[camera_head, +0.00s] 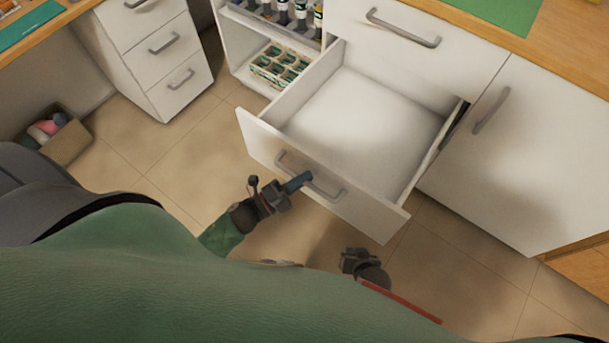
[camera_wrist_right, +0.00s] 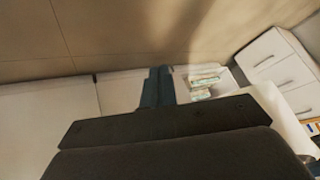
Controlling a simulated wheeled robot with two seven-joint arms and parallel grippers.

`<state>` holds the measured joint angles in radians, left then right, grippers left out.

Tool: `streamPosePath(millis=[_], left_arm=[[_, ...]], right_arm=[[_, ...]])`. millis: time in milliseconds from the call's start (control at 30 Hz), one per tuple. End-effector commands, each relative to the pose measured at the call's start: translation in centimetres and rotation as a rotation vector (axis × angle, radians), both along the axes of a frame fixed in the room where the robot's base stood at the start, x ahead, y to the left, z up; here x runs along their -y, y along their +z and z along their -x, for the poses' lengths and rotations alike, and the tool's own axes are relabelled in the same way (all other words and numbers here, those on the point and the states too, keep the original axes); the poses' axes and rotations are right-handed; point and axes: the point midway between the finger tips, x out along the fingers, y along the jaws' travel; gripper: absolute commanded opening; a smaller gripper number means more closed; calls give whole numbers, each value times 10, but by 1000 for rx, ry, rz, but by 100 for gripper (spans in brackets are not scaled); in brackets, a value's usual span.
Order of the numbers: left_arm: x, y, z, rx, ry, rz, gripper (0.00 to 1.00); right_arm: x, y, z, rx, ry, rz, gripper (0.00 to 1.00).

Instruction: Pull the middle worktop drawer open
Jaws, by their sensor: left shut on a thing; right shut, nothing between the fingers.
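The white worktop drawer (camera_head: 270,146) below a closed upper drawer front (camera_head: 445,62) stands pulled far out, and its pale inside is empty. Its grey bar handle (camera_head: 330,192) is on the front panel. My left gripper (camera_head: 301,181) is shut on this handle near its left part; the fingers hide some of the bar. My right gripper (camera_head: 352,258) is low in front of the drawer, apart from it. In the right wrist view its dark fingers (camera_wrist_right: 158,86) are together with nothing between them.
A white cabinet door (camera_head: 520,165) is closed to the right. An open shelf (camera_head: 255,78) with bottles and a green-patterned container (camera_head: 278,68) is left of the drawer. A small drawer unit (camera_head: 160,55) and a box (camera_head: 68,142) stand further left. Floor between them is clear.

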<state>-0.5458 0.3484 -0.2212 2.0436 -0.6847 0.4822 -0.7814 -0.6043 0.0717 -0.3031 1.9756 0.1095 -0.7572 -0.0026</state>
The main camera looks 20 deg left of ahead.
Motion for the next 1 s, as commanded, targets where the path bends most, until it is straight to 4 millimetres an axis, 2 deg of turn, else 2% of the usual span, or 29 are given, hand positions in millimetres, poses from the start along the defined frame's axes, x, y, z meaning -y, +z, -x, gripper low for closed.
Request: streamPosePath(millis=[167, 200, 300, 600, 767, 1000], left_arm=[[-1, -1, -1, -1, 2, -2, 0], [-1, -1, -1, -1, 2, -2, 18], [-1, -1, -1, -1, 1, 0, 36], [-1, -1, 0, -1, 1, 0, 36], [-8, -4, 9, -2, 1, 0, 36], [-31, -10, 35, -2, 2, 0, 36]], right_arm=[[0, 0, -1, 1, 0, 0, 0], [0, 0, -1, 1, 0, 0, 0], [0, 0, -1, 2, 0, -1, 0], [0, 1, -3, 4, -1, 0, 0], [0, -2, -4, 16, -3, -3, 0], [0, -28, 2, 25, -8, -3, 0]])
